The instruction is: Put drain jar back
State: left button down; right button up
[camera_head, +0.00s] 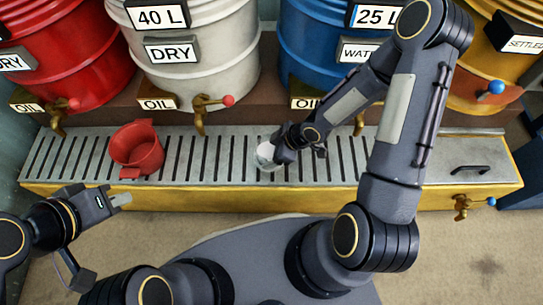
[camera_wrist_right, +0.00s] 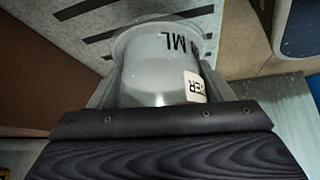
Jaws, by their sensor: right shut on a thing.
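The drain jar, a pale translucent cup (camera_head: 264,156), stands on or just above the slotted drip tray in the head view, partly hidden by my right gripper. It fills the middle of the right wrist view (camera_wrist_right: 160,70), with dark "ML" lettering and a white label ending in "TER". My right gripper (camera_head: 275,154) is shut on the jar, one finger on each side. I cannot tell whether the jar touches the grate. My left gripper (camera_head: 122,199) is at the lower left in front of the tray, away from the jar; its finger gap is not clear.
A red jug (camera_head: 137,148) stands on the left part of the slotted tray (camera_head: 205,160). Behind are red, white (camera_head: 195,50), blue and yellow drums with taps; one tap (camera_head: 204,112) overhangs the grate. A blue-handled valve (camera_head: 468,204) sits at the front right. Grate between jug and jar is clear.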

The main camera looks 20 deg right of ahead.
aim_at(271, 156)
jog(key=shift+w+f+b, duration=0.2)
jog(key=shift+f+b, duration=0.6)
jog(key=shift+f, duration=0.95)
jog(key=shift+f, duration=0.2)
jog(key=o, duration=1.1)
jog(key=shift+r, duration=0.1)
